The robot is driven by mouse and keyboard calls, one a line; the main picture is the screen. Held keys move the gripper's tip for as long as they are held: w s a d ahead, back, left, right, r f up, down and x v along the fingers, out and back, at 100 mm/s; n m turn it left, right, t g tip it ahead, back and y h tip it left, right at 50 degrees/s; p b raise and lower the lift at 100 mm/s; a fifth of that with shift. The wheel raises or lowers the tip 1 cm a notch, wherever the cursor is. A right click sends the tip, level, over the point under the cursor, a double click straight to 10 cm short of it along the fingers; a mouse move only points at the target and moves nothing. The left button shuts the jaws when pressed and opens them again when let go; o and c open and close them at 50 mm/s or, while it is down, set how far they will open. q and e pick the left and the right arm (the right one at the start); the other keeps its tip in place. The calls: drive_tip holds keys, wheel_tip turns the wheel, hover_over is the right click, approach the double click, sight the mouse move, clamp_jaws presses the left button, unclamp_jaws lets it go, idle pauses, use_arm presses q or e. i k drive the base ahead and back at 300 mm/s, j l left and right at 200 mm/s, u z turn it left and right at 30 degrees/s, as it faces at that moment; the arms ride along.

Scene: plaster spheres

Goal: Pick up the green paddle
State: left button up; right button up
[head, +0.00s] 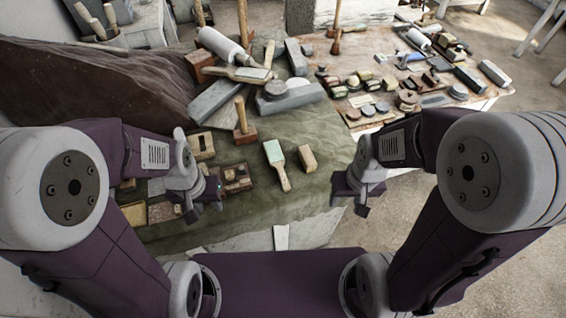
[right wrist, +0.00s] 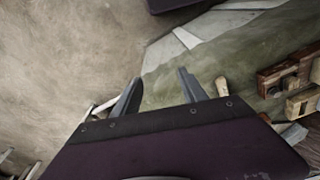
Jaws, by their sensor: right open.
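The green paddle (head: 274,153) lies on the olive cloth in the middle of the head view, its pale wooden handle pointing toward me. My right gripper (head: 349,206) is to the right of the paddle and nearer to me, apart from it. In the right wrist view my right gripper (right wrist: 157,88) is open with nothing between its fingers. A small wooden end (right wrist: 221,86) shows beside the right finger there; I cannot tell whether it is the paddle's handle. My left gripper (head: 205,210) is left of the paddle, its fingers apart and empty.
A wooden block (head: 307,158) lies right of the paddle. A wooden-handled tool (head: 243,130) stands behind it on the left. Brown wooden pieces (head: 236,178) sit near my left gripper. The cloth (head: 300,205) is bare in front of the paddle.

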sight(277, 161)
drive_tip(key=l+u, duration=1.05)
drive_tip(key=u, duration=0.15)
drive_tip(key=k+l+u, duration=0.1)
drive_tip(key=l+u, duration=0.3)
